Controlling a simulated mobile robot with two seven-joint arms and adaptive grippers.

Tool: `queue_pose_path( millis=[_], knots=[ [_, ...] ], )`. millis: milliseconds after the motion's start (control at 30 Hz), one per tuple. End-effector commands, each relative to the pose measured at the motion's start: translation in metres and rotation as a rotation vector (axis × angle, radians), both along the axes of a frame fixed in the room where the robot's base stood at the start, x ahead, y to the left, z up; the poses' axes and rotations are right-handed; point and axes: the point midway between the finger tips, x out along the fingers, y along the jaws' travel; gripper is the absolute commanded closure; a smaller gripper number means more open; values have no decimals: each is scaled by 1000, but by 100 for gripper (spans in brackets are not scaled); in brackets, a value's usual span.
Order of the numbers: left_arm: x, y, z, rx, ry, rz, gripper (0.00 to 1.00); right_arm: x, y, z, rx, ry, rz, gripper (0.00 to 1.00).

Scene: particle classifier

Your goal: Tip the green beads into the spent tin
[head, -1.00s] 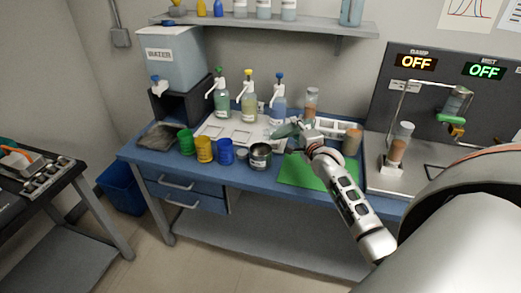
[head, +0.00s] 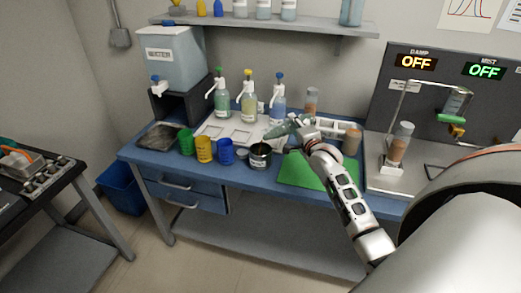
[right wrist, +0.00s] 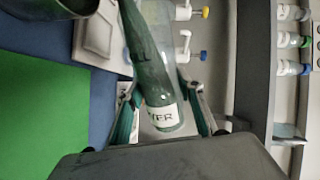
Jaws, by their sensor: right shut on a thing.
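My right gripper (head: 300,131) is shut on a clear tube (head: 282,128) that looks green inside. The tube is tilted, its left end lower and above the dark spent tin (head: 260,158) on the blue bench. In the right wrist view the tube (right wrist: 146,55) lies between my two fingers (right wrist: 160,100), with a white label partly readable. The dark rim of a tin (right wrist: 50,9) shows at the top left there. Single beads are too small to make out, and I cannot tell whether any are falling. My left gripper is not in view.
A green mat (head: 300,172) lies right of the tin. Blue (head: 225,152), yellow (head: 204,149) and green (head: 186,142) cups stand left of it. Pump bottles (head: 249,98) stand behind. A jar with brown contents (head: 352,141) stands to the right.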

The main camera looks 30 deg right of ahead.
Motion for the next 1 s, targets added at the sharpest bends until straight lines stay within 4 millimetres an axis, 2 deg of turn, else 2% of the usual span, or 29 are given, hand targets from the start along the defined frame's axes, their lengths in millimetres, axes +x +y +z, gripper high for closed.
queue_pose_path(
  millis=[367,1000],
  knots=[
    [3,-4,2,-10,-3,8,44,1,2,7,-39,9,0,93],
    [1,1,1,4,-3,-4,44,1,4,12,-81,23,0,93]
  ],
)
